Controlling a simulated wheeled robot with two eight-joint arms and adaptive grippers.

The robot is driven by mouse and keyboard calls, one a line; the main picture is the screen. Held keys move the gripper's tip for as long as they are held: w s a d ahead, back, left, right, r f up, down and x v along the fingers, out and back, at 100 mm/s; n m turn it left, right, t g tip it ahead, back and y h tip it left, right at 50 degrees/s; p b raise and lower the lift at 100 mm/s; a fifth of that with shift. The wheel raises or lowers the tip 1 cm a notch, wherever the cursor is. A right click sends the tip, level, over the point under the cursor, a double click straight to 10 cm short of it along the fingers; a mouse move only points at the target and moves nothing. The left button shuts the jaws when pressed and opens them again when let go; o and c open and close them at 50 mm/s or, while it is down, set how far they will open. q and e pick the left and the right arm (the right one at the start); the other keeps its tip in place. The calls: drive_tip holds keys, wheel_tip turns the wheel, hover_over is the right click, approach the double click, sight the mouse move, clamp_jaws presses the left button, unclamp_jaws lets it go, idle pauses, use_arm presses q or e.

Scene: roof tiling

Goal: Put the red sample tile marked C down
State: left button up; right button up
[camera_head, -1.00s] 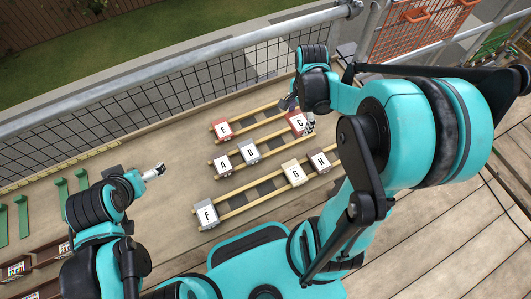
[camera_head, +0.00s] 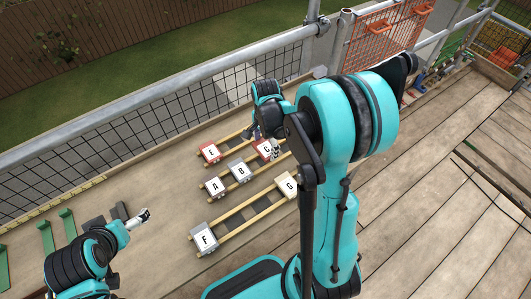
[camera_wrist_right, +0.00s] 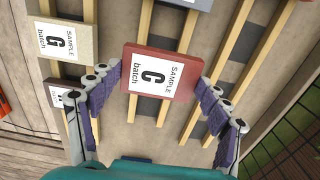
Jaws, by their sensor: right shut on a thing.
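In the head view my right gripper (camera_head: 274,153) partly covers the tile. My left gripper (camera_head: 143,217) is over the boards at the left, away from the tiles; its finger opening is unclear.
Grey tile F (camera_head: 205,238) and cream tile G (camera_head: 289,185) lie on the near row. A mesh guard rail (camera_head: 150,150) runs behind.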

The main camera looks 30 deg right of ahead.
sight(265, 148)
wheel_tip(265, 148, down, 4)
drive_tip(key=shift+r+b, duration=0.1)
drive_tip(key=shift+b, duration=0.75)
drive_tip(key=shift+f+b, duration=0.3)
drive_tip(key=shift+f, duration=0.05)
drive_tip(key=o, duration=0.9)
drive_tip(key=shift+f, duration=0.1)
drive_tip(key=shift+c, duration=0.2)
drive_tip(key=o, duration=0.4)
